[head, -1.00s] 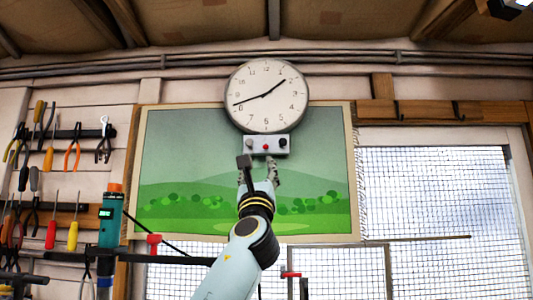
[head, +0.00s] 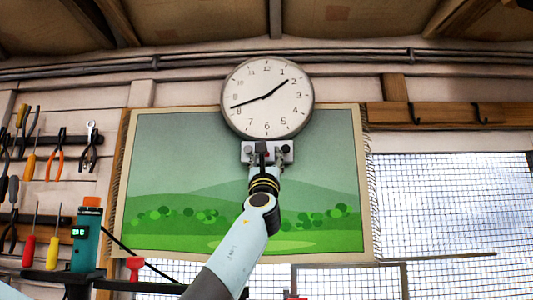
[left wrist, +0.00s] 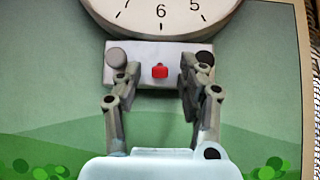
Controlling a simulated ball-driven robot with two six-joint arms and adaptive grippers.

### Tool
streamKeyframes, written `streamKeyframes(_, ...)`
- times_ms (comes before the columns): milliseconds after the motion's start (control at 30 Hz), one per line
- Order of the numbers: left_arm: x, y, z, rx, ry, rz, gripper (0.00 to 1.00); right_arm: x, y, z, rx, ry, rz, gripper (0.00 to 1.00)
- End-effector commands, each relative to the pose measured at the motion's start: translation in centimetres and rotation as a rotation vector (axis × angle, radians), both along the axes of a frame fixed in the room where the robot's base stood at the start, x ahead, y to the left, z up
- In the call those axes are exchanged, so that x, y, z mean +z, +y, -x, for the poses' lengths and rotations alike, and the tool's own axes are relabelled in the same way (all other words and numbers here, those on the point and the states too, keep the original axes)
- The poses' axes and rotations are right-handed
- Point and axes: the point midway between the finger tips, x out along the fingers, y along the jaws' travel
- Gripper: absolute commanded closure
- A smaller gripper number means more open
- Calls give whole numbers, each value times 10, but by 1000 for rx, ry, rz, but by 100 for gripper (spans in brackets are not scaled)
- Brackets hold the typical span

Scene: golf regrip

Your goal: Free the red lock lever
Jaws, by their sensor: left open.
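A small red knob (left wrist: 160,71) sits mid-face on a grey box (left wrist: 138,54) below the clock. A red T-shaped handle (head: 135,266) stands at lower left in the head view. I cannot tell which of these is the lock lever. My left gripper (head: 267,153) is raised to the grey box and hides the red knob in the head view. In the left wrist view the left gripper (left wrist: 158,82) is open, one finger on each side of the red knob, with gaps to it. My right gripper is not in view.
A round clock (head: 267,98) hangs directly above the box. Behind is a green landscape hanging (head: 180,165). Tools (head: 55,150) hang on the left wall, near a teal device (head: 86,240). A wire-mesh window (head: 455,210) is at right.

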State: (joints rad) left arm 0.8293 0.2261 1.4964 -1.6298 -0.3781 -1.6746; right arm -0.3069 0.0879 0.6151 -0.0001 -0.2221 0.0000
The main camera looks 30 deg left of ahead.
Motion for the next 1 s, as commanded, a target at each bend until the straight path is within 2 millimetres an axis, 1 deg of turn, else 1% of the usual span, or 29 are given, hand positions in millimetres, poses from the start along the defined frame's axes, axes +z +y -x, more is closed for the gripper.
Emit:
streamKeyframes(100, 8, 4, -6, -1, -1, 1, 60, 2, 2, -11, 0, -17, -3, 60)
streamKeyframes(167, 9, 5, -8, -1, 0, 1, 60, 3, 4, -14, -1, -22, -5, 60)
streamKeyframes(400, 9, 5, -8, -1, 1, 1, 60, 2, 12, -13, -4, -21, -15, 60)
streamKeyframes(433, 9, 5, -8, -1, 1, 1, 61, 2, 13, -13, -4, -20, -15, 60)
streamKeyframes(733, 9, 5, -8, -1, 1, 1, 100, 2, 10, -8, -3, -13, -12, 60)
streamKeyframes(1000, 9, 5, -8, -2, 2, 2, 100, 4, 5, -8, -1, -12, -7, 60)
